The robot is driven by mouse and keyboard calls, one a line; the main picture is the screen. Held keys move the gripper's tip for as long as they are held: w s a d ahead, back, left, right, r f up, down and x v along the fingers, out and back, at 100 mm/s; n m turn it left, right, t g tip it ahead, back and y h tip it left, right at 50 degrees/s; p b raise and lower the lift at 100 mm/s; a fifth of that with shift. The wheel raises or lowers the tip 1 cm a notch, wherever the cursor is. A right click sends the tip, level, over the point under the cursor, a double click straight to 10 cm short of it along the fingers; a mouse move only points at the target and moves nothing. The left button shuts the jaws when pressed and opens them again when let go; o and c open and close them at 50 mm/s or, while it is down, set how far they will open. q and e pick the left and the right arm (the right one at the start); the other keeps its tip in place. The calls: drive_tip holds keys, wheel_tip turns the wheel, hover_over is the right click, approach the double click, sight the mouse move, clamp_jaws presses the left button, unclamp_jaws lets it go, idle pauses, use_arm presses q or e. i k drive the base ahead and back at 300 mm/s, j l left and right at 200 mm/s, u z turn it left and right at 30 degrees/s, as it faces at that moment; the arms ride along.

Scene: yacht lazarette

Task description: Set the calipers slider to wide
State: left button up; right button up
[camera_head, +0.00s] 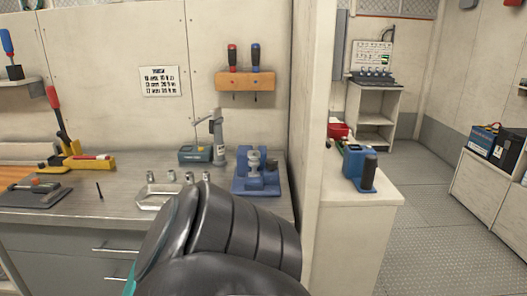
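I cannot make out any calipers or their slider for certain. A dark tray with a small tool (36,187) lies at the left of the metal workbench (90,218), too small to identify. A dark, ribbed arm link of mine fills the bottom middle and hides part of the bench front. No fingertips of either gripper show.
A yellow tool holder (88,162), small jars, a teal box (195,153) and a blue vise-like device (256,174) stand on the bench. A wall panel (305,130) separates it from a white counter (360,205) with a blue device (358,168). Floor (430,230) is clear at right.

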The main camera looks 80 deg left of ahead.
sight(38, 187)
drive_tip(key=u, duration=4.05)
drive_tip(key=i+j+z, duration=0.1)
drive_tip(key=z, duration=0.3)
drive_tip(key=i+j+z, duration=0.1)
drive_tip(key=z, duration=0.3)
drive_tip(key=j+z, duration=0.15)
drive_tip(key=z, duration=0.25)
drive_tip(key=i+j+z, duration=0.15)
drive_tip(key=j, duration=0.15)
drive_tip(key=j+z, duration=0.1)
drive_tip(key=j, duration=0.2)
drive_tip(key=i+j+z, duration=0.15)
drive_tip(key=j, duration=0.15)
